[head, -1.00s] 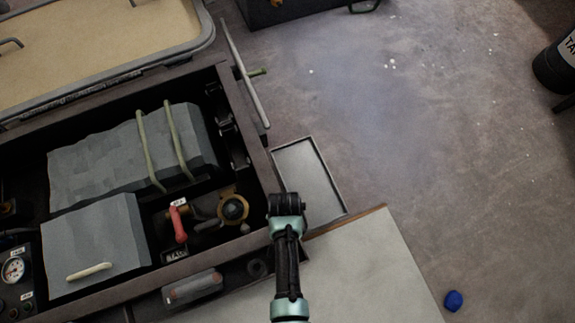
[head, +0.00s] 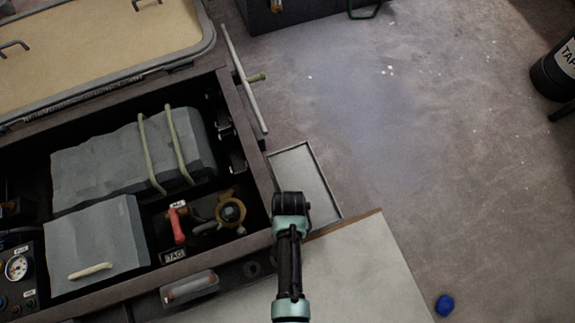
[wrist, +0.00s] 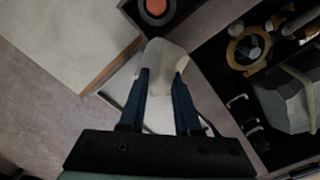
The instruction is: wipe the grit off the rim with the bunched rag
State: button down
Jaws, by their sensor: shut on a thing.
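A pale, bunched rag (wrist: 165,56) sits between the fingertips of my gripper (wrist: 163,76) in the wrist view. The blue fingers are shut on it. In the head view my wrist hides the gripper and the rag. It is above the right corner of the open bay, beside the bay's dark rim (head: 263,180). The rim also shows in the wrist view (wrist: 216,88), just right of the rag. I cannot tell whether the rag touches it. I cannot make out grit on the rim.
Inside the bay are grey blocks (head: 95,245), a red-handled valve (head: 177,226) and a brass fitting (head: 231,211). A shallow tray (head: 300,172) and a pale panel (head: 350,265) lie beside it. A blue lump (head: 444,305) is on the floor. Open floor (head: 430,150) extends right.

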jog(key=shift+r+p, duration=2.3)
jog(key=shift+r, duration=0.2)
